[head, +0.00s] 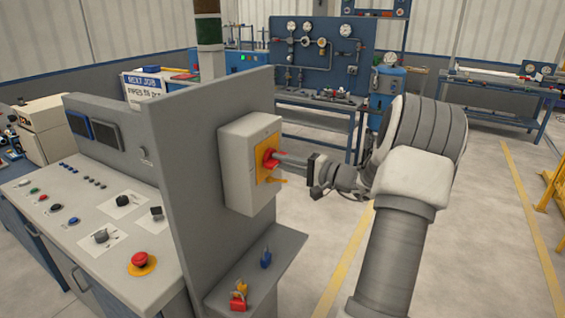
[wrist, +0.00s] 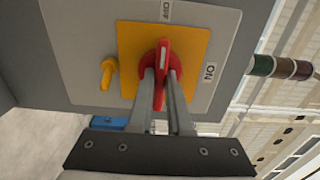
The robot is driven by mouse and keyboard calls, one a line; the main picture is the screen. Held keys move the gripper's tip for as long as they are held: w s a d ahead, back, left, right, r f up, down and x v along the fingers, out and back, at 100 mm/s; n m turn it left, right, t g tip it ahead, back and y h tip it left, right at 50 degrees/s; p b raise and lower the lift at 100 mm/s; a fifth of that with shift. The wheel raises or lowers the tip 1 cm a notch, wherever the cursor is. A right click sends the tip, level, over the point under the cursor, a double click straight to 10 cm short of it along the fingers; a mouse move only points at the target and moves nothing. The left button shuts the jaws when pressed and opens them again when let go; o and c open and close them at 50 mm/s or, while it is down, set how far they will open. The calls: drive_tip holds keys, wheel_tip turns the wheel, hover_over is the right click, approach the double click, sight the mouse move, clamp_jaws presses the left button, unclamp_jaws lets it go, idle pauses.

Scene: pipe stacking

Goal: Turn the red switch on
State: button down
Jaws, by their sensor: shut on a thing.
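The red switch (head: 268,158) sits on a yellow plate on the side of a grey box fixed to the upright panel. In the wrist view the red switch handle (wrist: 163,62) stands upright in the picture, its white mark toward the OFF label (wrist: 166,11). The ON label (wrist: 209,73) is to the right of the plate. My gripper (head: 277,157) reaches the switch from the right. In the wrist view my gripper (wrist: 162,80) has one finger on each side of the handle and is shut on it. The fingers hide part of the red base.
A small yellow lever (wrist: 107,73) sticks out at the plate's left edge in the wrist view. Below the grey switch box (head: 238,165), a shelf (head: 275,245) holds red and blue padlocks. A control console (head: 90,230) stands left of the panel.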

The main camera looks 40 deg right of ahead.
drive_tip(key=shift+m, duration=0.3)
drive_tip(key=m+p, duration=0.1)
drive_tip(key=m, duration=0.3)
drive_tip(key=m+p, duration=0.2)
drive_tip(key=m, duration=0.3)
drive_tip(key=shift+r, duration=0.1)
drive_tip(key=m+p, duration=0.2)
drive_tip(key=m, duration=0.2)
drive_tip(key=shift+p, duration=0.4)
drive_tip(key=shift+m+p, duration=1.25)
drive_tip(key=shift+m, duration=0.95)
drive_tip(key=c, duration=0.8)
unclamp_jaws()
drive_tip(key=shift+c, duration=0.2)
